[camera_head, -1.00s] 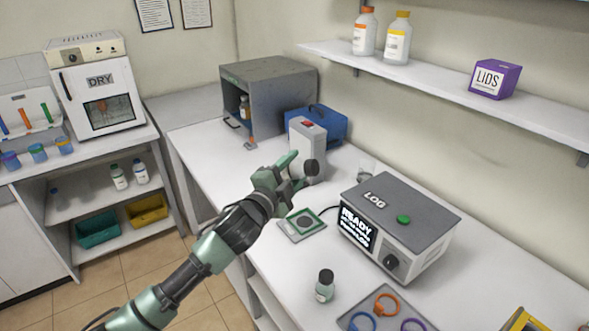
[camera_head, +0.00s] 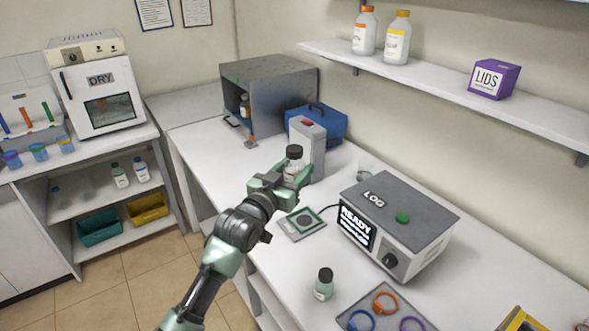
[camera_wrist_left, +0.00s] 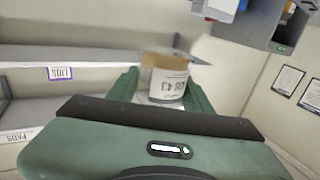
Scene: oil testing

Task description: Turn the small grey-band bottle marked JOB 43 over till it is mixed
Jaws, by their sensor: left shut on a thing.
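My left gripper (camera_head: 292,174) is shut on a small bottle (camera_head: 292,168) with a black cap, held above the bench in front of the grey device with the red switch. The bottle is upright in the head view, cap on top. In the left wrist view the bottle (camera_wrist_left: 165,85) sits between the fingers of the left gripper (camera_wrist_left: 165,90), and its white label reads JOB 43, upside down like the other lettering there. Its band colour is not clear. My right gripper is not in view.
A similar dark-capped bottle (camera_head: 324,285) stands on the bench near a tray of coloured rings (camera_head: 352,318). The LOG box (camera_head: 400,220), showing READY, is at right. A flat green-edged plate (camera_head: 303,226) lies below the gripper. The grey device (camera_head: 311,145) stands close behind.

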